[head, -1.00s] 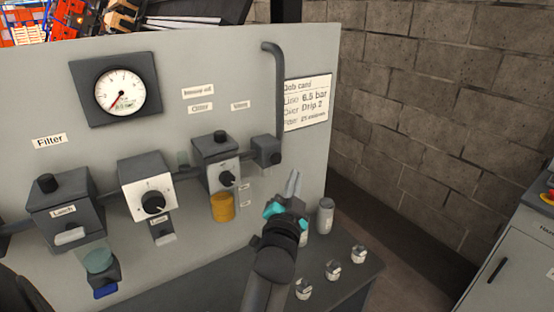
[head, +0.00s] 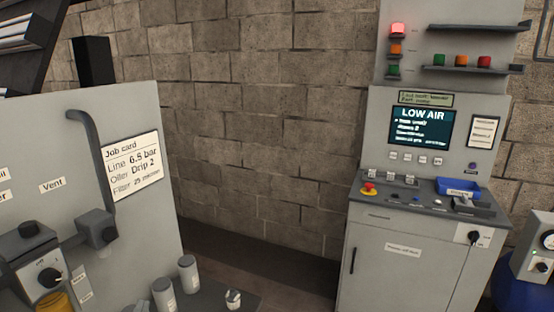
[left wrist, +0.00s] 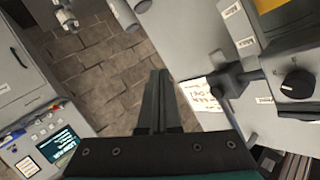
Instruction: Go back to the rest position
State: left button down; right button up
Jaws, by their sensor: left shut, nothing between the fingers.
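My left gripper (left wrist: 159,80) shows in the left wrist view, its two dark fingers together with nothing between them. It points over open space beside the grey panel, with the floor behind it. I cannot make out the left gripper in the head view. My right gripper is in neither view. No arm shows clearly in the head view.
The grey panel (head: 130,235) with a job card (head: 133,166) stands at the left. Several canisters (head: 188,273) stand on the low shelf (head: 215,294) beside it. A control cabinet (head: 390,262) with a LOW AIR screen (head: 421,128) is at the right. Floor shows between them.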

pick_arm(q)
jog(key=s+d+f+g+h, duration=0.2)
jog(key=s+d+f+g, duration=0.15)
jog(key=s, duration=0.45)
jog(key=s+d+f+g+h, duration=0.1)
jog(key=s+d+f+g, duration=0.25)
jog(key=s, duration=0.35)
jog(key=s+d+f+g+h, duration=0.2)
jog(key=s+d+f+g, duration=0.15)
jog(key=s, duration=0.45)
notch_tip(320, 180, down, 28)
jog(key=s+b, duration=0.1)
jog(key=b, duration=0.6)
jog(key=s+a+f+g+b, duration=0.1)
jog(key=s+f+b, duration=0.2)
jog(key=s+f, duration=0.5)
jog(key=s+a+f+g+b, duration=0.1)
jog(key=s+f+b, duration=0.3)
jog(key=s+f, duration=0.4)
notch_tip(320, 180, down, 6)
jog(key=shift+a+f+m, duration=0.25)
jog(key=shift+m, duration=0.15)
jog(key=shift+s, duration=0.1)
jog(key=shift+s, duration=0.1)
